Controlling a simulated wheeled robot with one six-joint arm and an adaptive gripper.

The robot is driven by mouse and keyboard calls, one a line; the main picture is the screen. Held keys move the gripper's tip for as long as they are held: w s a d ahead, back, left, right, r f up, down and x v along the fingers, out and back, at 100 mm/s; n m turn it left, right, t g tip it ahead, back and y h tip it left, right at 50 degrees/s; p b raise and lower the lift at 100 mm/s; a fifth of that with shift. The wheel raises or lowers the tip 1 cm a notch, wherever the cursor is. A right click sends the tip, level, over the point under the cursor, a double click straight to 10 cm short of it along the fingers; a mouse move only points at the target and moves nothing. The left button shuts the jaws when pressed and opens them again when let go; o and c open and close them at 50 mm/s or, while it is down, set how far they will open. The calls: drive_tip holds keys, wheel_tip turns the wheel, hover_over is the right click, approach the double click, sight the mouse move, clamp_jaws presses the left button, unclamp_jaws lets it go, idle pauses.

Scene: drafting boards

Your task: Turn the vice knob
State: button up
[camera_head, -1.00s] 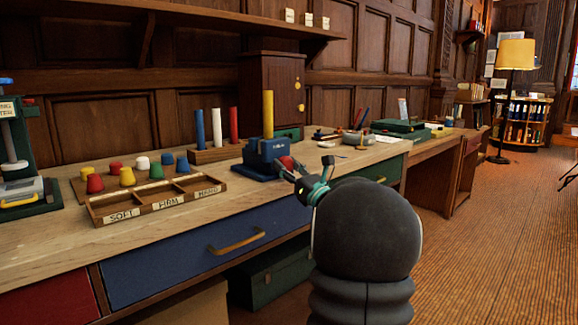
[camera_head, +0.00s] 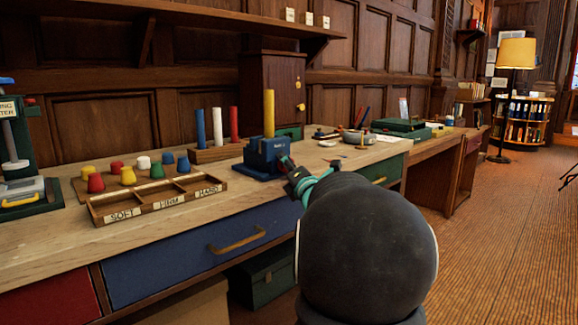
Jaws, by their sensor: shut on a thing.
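A blue vice (camera_head: 262,155) stands on the wooden bench, with an upright yellow rod (camera_head: 269,113) in it. My gripper (camera_head: 287,163) is at the right front side of the vice, where the knob sits. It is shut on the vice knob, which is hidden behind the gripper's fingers. My dark, rounded arm fills the lower right middle and blocks the view behind it.
A labelled wooden tray (camera_head: 105,211) and several coloured knobs lie to the left. Blue, white and red rods stand in a rack (camera_head: 215,153) behind. A green case (camera_head: 398,126) lies further right. The carpet on the right is open.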

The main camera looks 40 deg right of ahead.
drive_tip(key=shift+m+g, duration=0.5)
drive_tip(key=shift+m, duration=0.8)
drive_tip(key=shift+h, duration=0.4)
drive_tip(key=o, duration=1.2)
drive_tip(key=shift+c, duration=0.2)
drive_tip(key=v, duration=0.8)
drive_tip(key=shift+r, duration=0.1)
